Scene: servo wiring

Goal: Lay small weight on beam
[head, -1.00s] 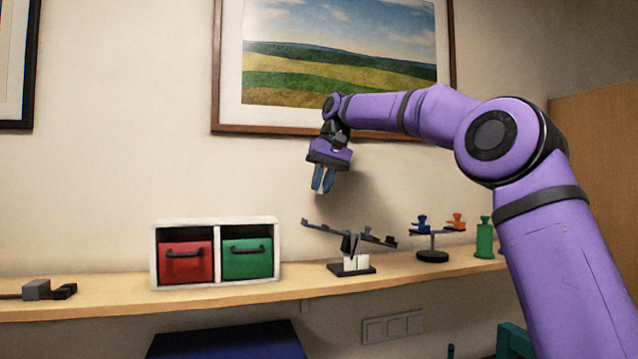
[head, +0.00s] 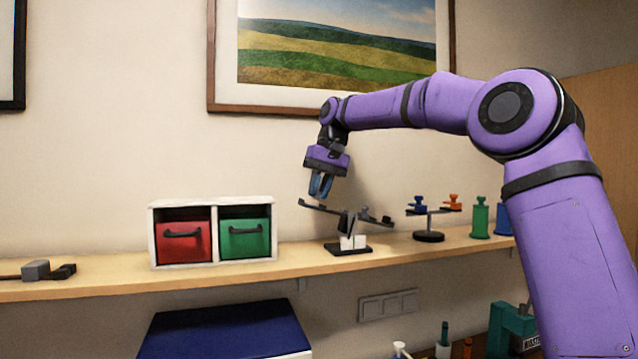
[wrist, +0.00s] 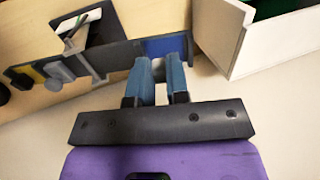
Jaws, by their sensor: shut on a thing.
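The dark beam (head: 337,212) is on a stand with a white block (head: 352,242) and a black base. It tilts, left end up and right end down. My gripper (head: 320,194) points down at the raised left end. In the wrist view the blue fingers (wrist: 160,68) are shut on a small grey piece (wrist: 158,73), apparently the small weight, mostly hidden between them. The fingertips overlap a blue patch (wrist: 164,46) on the beam's end; I cannot tell whether the piece touches it. A grey cylinder (wrist: 60,74) and a yellow piece (wrist: 27,73) are farther along the beam.
A white cabinet with a red drawer (head: 184,246) and a green drawer (head: 245,240) stands left of the stand, close to my fingers. A small balance (head: 430,222) with blue and orange pieces and a green weight (head: 480,218) stand to the right on the shelf.

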